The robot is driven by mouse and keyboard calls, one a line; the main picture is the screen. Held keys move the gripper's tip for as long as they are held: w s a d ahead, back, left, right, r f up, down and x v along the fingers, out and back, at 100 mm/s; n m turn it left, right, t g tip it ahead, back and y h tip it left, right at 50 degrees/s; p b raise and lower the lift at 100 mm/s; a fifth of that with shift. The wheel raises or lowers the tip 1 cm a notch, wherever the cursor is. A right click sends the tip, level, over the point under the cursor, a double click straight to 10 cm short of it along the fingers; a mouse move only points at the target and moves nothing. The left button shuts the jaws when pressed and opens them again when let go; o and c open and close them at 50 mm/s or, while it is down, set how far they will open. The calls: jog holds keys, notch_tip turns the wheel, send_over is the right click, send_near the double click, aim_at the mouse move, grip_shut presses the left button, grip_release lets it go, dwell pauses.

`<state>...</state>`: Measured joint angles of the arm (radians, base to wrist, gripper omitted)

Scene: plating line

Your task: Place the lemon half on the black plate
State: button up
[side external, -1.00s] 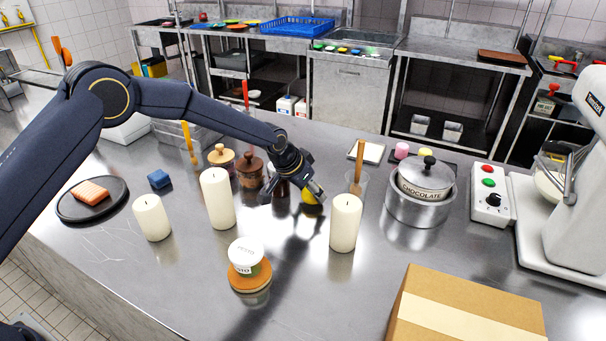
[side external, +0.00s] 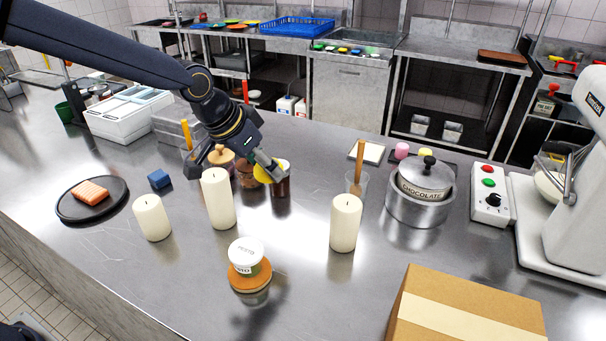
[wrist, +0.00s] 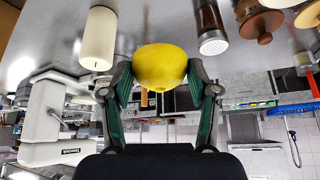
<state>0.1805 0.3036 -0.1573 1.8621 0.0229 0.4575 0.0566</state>
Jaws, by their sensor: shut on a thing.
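The yellow lemon half (side external: 264,174) is held up above the counter, between the fingers of my gripper (side external: 247,168). In the wrist view the lemon half (wrist: 160,67) sits between both fingertips of my gripper (wrist: 160,75), which are shut on it. Its cut face cannot be made out. The black plate (side external: 68,212) lies on the counter at the far left of the side view, with an orange salmon-like piece (side external: 90,192) on it. My gripper is well to the right of the plate and higher than it.
Candles stand between my gripper and the counter's front: a tall one (side external: 218,200), a short one (side external: 152,218) and another (side external: 345,223) to the right. Wooden-lidded jars (side external: 222,157) are behind. A blue block (side external: 159,180) lies right of the plate. A pesto tub (side external: 246,256) stands in front.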

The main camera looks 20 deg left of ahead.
notch_tip(320, 180, up, 6)
jog(key=shift+f, duration=0.25)
jog(key=s+a+r+n+y, duration=0.1)
jog(key=s+a+n+y, duration=0.3)
jog(key=a, duration=0.9)
jog(key=s+a+r+n+y, duration=0.1)
jog(key=s+a+n, duration=0.4)
jog(key=a, duration=0.9)
jog(key=s+a+f+n+g+y, duration=0.3)
jog(key=s+a+n, duration=0.6)
jog(key=s+a, duration=0.5)
send_over(87, 188)
jog(key=s+d, duration=0.2)
jog(key=f, duration=1.3)
jog(key=shift+w+d+f, duration=0.15)
jog(key=shift+w+f, duration=0.05)
jog(key=shift+w, duration=0.05)
jog(key=shift+w+a+f, duration=0.2)
jog(key=shift+w+f, duration=0.15)
jog(key=shift+f, duration=1.7)
